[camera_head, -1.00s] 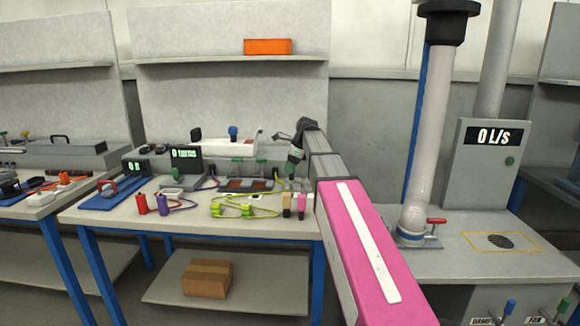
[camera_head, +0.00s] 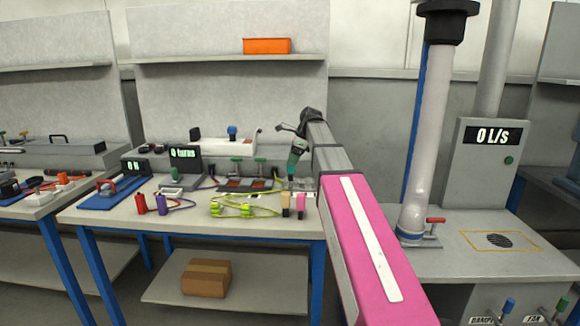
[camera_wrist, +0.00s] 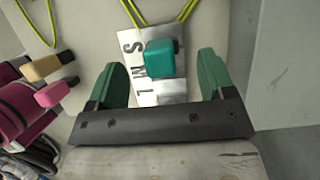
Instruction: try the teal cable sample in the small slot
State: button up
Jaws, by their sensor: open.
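In the wrist view a teal block (camera_wrist: 160,58), the sample's visible end, stands over a pale metal plate (camera_wrist: 145,88) lettered S, M and L. It covers part of the plate near S and M, so I cannot tell whether it sits in a slot. My gripper (camera_wrist: 165,85) is open, one green finger on each side of the plate, with the teal block between and slightly beyond them. Nothing is clamped. In the head view my gripper (camera_head: 293,168) hangs above the right end of the bench; the teal sample cannot be made out there.
A tan sample (camera_wrist: 45,68) and a pink sample (camera_wrist: 50,95) stand left of my gripper in the wrist view. Yellow-green cables (camera_head: 240,208) lie on the bench (camera_head: 150,222). The bench's right edge is close by. A ducted station (camera_head: 495,245) stands further right.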

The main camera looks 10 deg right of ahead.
jog(key=v, duration=0.6)
jog(key=shift+r, duration=0.25)
jog(key=shift+d, duration=0.1)
